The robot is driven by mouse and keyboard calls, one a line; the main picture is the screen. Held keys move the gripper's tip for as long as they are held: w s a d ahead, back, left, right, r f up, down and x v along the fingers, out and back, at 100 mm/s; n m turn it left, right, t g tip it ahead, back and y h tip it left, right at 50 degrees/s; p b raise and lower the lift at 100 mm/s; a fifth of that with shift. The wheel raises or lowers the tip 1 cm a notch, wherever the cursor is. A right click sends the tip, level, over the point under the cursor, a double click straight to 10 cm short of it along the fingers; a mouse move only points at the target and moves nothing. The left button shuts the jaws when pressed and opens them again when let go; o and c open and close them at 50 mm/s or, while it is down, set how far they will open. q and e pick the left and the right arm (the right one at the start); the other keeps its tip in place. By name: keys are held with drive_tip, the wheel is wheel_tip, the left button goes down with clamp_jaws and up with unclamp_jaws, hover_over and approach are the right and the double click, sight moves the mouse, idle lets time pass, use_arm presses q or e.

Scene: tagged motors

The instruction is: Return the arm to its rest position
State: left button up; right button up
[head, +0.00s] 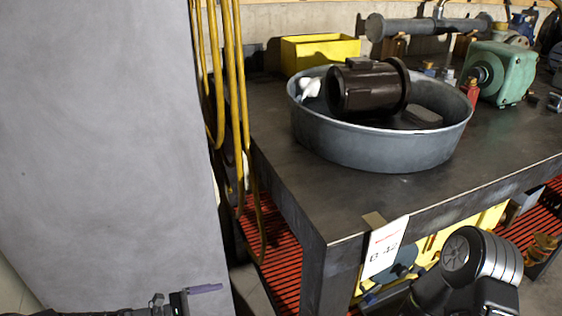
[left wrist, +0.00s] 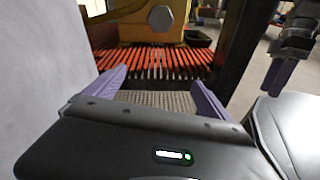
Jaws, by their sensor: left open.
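My left gripper (head: 204,289) shows at the bottom left of the head view, low in front of the grey panel and apart from the table. In the left wrist view its two purple fingers stand wide apart with nothing between them (left wrist: 160,92). My right arm (head: 468,268) shows at the bottom right of the head view. My right gripper, with purple fingers (left wrist: 272,76), shows at the upper right of the left wrist view; its jaw gap is unclear. A dark motor (head: 368,88) lies in a round grey basin (head: 385,147) on the table.
Red slatted shelving (head: 272,258) lies below. Yellow hoses (head: 235,90) hang beside the large grey panel (head: 100,140). A green machine (head: 500,72) and yellow bin (head: 318,52) stand behind.

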use_arm(q)
drive_tip(key=s+d+f+m+g+y, duration=0.3)
drive_tip(key=s+f+m+y, duration=0.2)
drive_tip(key=s+f, duration=0.3)
drive_tip(key=s+d+f+m+g+y, duration=0.2)
drive_tip(key=s+d+f+m+y, duration=0.3)
drive_tip(key=s, duration=0.6)
drive_tip(key=s+d+r+m, duration=0.1)
drive_tip(key=s+r+m, duration=0.3)
drive_tip(key=s+m, duration=0.3)
wheel_tip(320, 180, up, 22)
drive_tip(key=d+m+p, duration=0.1)
drive_tip(key=p, duration=2)
drive_tip(key=shift+w+d+y+p, duration=0.2)
drive_tip(key=shift+d+y+p, duration=0.05)
drive_tip(key=shift+y+p, duration=0.15)
